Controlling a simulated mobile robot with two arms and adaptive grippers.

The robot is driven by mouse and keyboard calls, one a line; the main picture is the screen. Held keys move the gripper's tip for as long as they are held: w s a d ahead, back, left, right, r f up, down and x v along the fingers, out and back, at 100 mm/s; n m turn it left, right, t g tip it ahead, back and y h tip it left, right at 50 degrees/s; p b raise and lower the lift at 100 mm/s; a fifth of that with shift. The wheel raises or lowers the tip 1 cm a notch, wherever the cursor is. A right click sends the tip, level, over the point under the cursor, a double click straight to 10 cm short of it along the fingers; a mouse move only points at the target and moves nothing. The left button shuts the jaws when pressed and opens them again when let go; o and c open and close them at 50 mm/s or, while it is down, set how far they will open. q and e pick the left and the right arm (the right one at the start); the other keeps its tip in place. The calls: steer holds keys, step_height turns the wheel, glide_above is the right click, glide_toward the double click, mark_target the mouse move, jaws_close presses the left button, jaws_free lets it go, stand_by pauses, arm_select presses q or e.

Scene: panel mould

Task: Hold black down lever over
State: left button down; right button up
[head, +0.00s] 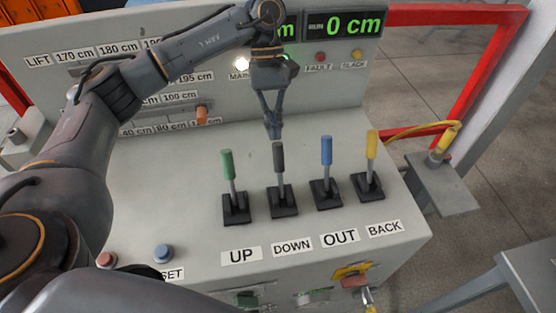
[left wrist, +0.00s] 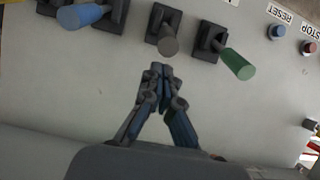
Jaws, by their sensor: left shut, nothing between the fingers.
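The black lever (head: 279,163) stands upright on its base above the DOWN label (head: 291,246). My left gripper (head: 274,132) is shut and empty, and its fingertips show just behind the black lever's top in the head view. In the left wrist view the shut fingertips (left wrist: 160,70) point at the black lever (left wrist: 168,44), with a small gap in the picture. I cannot tell whether they touch. The right gripper is not in view.
The green lever (head: 228,166) stands left of the black one, and the blue lever (head: 326,153) and yellow lever (head: 371,146) stand to its right. A display (head: 344,25) reads 0 cm. The panel surface behind the levers is clear.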

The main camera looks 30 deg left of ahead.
arm_select(q)
steer(key=shift+s+d+r, duration=0.5)
steer(key=shift+s+d, duration=0.1)
steer(key=shift+s, duration=0.2)
